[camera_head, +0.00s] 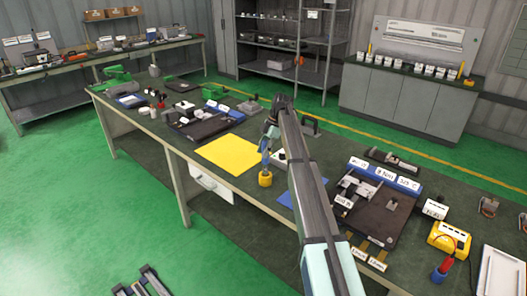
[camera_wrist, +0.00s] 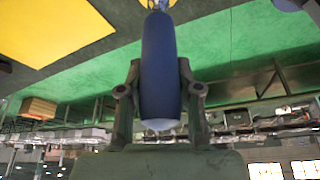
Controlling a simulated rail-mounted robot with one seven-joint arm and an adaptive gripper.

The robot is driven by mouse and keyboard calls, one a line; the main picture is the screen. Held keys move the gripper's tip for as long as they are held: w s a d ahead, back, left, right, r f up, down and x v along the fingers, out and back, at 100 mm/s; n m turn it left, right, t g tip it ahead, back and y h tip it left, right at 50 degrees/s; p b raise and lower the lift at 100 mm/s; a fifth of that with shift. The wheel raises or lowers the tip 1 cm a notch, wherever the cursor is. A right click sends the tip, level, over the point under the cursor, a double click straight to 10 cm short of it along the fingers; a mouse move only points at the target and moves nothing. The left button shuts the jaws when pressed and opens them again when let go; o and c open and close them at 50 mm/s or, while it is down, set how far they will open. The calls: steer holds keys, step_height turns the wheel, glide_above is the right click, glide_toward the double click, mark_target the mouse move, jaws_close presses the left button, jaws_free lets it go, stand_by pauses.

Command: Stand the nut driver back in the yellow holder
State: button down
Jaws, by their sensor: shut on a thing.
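The yellow holder (camera_head: 265,180) is a small round cup near the front edge of the workbench, beside the yellow sheet. The nut driver (camera_head: 265,158) is upright with its lower part right at the holder's mouth. I cannot tell how far its tip is inside. My gripper (camera_head: 270,135) is above the holder, shut on the nut driver. In the wrist view, the blue handle (camera_wrist: 160,65) sits between the two dark fingers of my gripper (camera_wrist: 158,85). The shaft tip and holder are not clear there.
A yellow sheet (camera_head: 230,154) lies left of the holder, and a blue sheet (camera_head: 303,193) lies to its right. A dark fixture board (camera_head: 380,215) and a yellow box (camera_head: 449,240) are further right. My arm hides some of the bench.

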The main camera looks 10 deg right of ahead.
mark_target(264, 164)
steer(key=shift+f+b, duration=1.4)
steer(key=shift+f, duration=1.6)
steer(key=c, duration=0.7)
jaws_free()
steer(key=shift+v, duration=6.05)
